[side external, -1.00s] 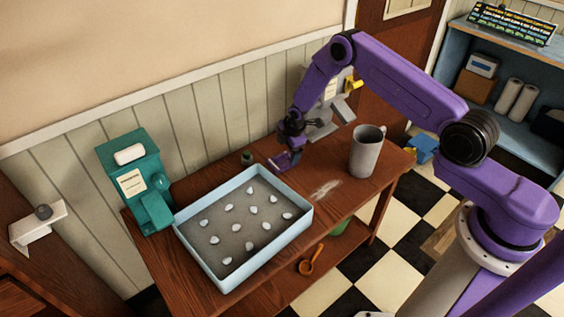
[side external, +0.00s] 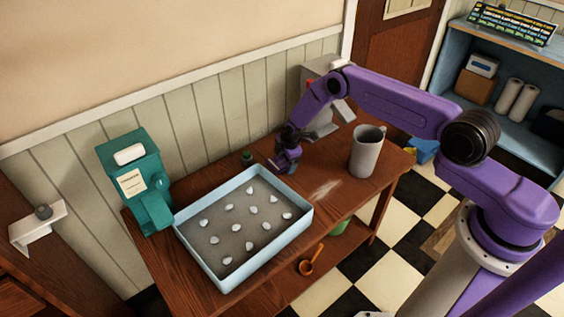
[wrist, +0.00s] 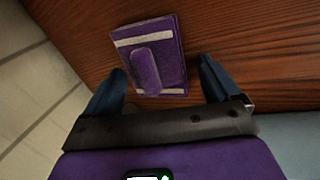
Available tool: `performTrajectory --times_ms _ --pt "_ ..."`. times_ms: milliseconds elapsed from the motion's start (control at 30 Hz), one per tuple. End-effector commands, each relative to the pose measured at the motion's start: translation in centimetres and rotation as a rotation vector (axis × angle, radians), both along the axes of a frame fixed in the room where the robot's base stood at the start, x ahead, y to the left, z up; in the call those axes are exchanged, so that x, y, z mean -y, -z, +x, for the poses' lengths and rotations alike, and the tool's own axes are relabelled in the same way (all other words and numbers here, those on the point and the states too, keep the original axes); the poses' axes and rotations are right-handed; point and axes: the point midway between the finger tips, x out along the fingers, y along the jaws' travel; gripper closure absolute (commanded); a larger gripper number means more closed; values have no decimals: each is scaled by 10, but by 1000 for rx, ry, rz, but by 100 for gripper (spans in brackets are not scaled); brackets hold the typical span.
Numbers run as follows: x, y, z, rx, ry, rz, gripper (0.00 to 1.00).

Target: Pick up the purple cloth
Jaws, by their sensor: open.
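The purple cloth (wrist: 148,42) shows in the wrist view as a flat, folded-looking piece with pale stripes and a raised purple strip. It lies on the brown wooden table close to the wall. My gripper (wrist: 160,78) is open, with one blue finger on each side of the cloth's near end. I cannot tell whether either finger touches it. In the side view my gripper (side external: 287,165) is low over the table behind the blue tray, and the cloth cannot be clearly told apart from it there.
A pale blue tray (side external: 215,280) with several white pieces stands left of my gripper. A grey mug (side external: 365,155) stands to the right. A small dark green item (side external: 247,157) is near the wall, and a teal dispenser (side external: 140,190) stands at the left end.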

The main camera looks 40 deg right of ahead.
Motion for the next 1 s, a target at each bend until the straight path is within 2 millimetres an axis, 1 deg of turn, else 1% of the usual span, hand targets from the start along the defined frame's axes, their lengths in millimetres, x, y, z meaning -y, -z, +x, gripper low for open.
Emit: performTrajectory --times_ms 200,233,267,300,367,400,867,900,933,1000 --pt "0 0 0 0 1 0 10" --pt "0 0 0 0 1 0 14" --pt "0 0 0 0 1 0 23" --pt "0 0 0 0 1 0 36" --pt "0 0 0 0 1 0 56" --pt "0 0 0 0 1 0 69" --pt "0 -1 0 -1 1 0 70" --pt "0 -2 0 -1 1 0 76" --pt "0 -4 0 -1 1 0 77" --pt "0 -8 1 0 1 0 89"
